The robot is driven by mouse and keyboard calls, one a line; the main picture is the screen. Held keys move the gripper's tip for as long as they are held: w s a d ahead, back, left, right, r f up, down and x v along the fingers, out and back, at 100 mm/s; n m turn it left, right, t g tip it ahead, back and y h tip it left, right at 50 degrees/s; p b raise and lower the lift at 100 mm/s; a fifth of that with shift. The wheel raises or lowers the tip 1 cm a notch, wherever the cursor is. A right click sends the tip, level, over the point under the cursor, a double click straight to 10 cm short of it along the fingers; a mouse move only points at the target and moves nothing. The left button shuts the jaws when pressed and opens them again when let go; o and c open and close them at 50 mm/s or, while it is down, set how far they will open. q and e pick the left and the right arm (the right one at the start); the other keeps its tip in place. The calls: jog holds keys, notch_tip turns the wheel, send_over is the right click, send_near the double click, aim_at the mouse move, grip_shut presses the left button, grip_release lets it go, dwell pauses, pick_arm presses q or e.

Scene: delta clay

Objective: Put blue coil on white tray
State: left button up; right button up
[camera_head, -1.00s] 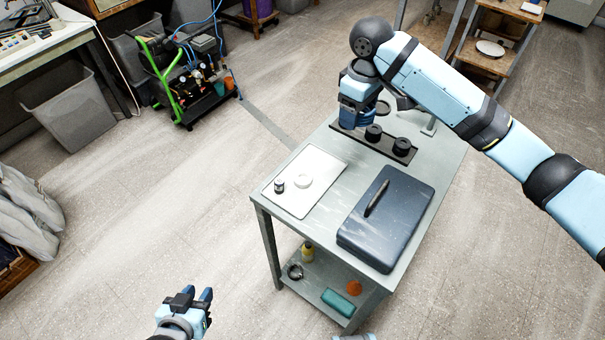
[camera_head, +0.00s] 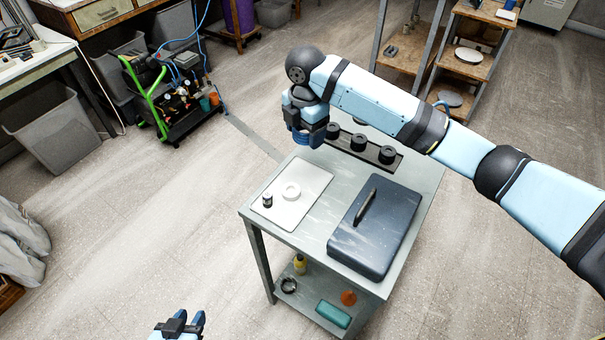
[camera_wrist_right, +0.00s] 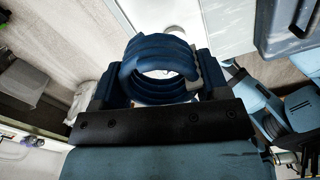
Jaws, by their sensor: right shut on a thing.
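The blue coil (camera_wrist_right: 160,45) is a stack of dark blue loops, held between the jaws of my right gripper in the right wrist view. In the head view, my right gripper (camera_head: 308,134) is shut on the coil (camera_head: 307,141) above the table's far left edge, behind the white tray (camera_head: 300,210). The tray lies flat at the table's left and carries a white ring (camera_head: 291,185) and a small dark jar (camera_head: 267,200). My left gripper (camera_head: 188,319) is open and empty, low over the floor at the bottom of the view.
A dark blue case (camera_head: 392,225) with a black handle stands on the table right of the tray. A black rack (camera_head: 345,148) with several black round pieces lies at the back. The tray's front right part is clear. A lower shelf holds a teal box (camera_head: 333,314) and small items.

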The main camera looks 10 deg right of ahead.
send_over(305, 177)
notch_tip(305, 177, down, 10)
jog(key=shift+f+b, duration=0.1)
jog(key=shift+b, duration=0.25)
notch_tip(305, 177, down, 4)
jog(key=shift+r, duration=0.2)
jog(key=o, duration=0.9)
jog(key=shift+f, duration=0.1)
